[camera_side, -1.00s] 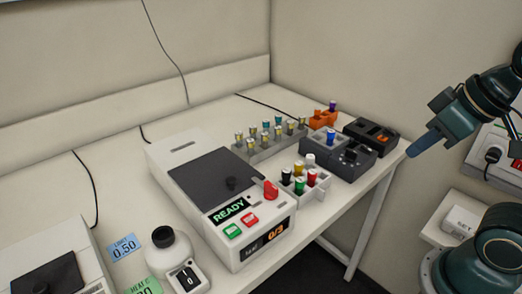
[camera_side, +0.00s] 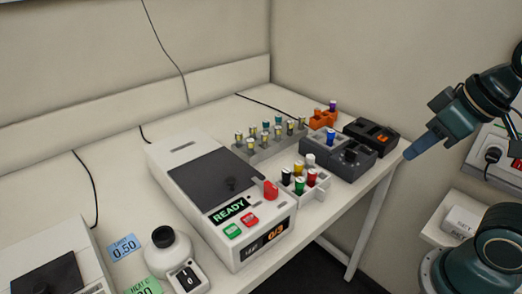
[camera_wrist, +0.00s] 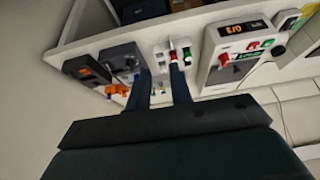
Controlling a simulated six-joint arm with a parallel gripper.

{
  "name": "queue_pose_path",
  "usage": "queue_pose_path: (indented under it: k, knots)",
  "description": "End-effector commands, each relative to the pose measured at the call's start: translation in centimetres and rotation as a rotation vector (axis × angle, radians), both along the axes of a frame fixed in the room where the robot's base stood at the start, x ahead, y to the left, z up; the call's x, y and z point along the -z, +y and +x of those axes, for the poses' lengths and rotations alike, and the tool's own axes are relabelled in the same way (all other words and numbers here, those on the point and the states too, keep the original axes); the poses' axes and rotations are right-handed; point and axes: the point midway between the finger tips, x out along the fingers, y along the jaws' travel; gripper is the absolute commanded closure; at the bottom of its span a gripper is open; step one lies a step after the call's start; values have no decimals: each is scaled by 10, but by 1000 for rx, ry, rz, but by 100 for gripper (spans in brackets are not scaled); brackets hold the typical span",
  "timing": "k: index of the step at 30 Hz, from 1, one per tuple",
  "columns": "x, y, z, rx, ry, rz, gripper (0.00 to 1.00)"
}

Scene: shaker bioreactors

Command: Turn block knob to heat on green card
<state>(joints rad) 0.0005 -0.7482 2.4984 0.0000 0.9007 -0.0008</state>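A dark grey block unit (camera_side: 327,149) stands near the table's right end, with a black knob (camera_side: 350,155) on its top and a blue-capped vial in it. The unit also shows in the wrist view (camera_wrist: 119,55). The green card (camera_side: 140,287) lies at the bottom left of the side view; it reads "HEAT C", its number partly cut off by the picture edge. My gripper (camera_side: 409,153) is in the air right of the block unit, apart from it. In the wrist view its two blue fingers (camera_wrist: 162,82) are apart with nothing between them.
A white machine (camera_side: 265,240) with READY sign and red knob stands mid-table. A white rack (camera_side: 318,190) of coloured vials, a grey rack (camera_side: 268,150), an orange rack (camera_side: 318,120) and a black unit (camera_side: 372,133) crowd the block. A blue card (camera_side: 124,246) lies left.

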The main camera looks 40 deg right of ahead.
Motion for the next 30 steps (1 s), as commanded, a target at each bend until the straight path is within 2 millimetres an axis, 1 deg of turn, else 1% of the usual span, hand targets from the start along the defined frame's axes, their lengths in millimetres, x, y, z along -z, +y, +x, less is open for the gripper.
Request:
queue_pose_path:
  k: [1,2,5,11,20,25,30]
  knots:
    - [-1,0,1,0,3,-1,69]
    - [-1,-1,2,1,5,-2,66]
    - [-3,-2,7,3,20,-5,66]
    - [-11,-10,27,8,78,-19,66]
    - [-20,-33,75,13,204,-35,66]
    - [-18,-50,103,12,277,-36,66]
    - [-12,-70,130,12,347,-30,66]
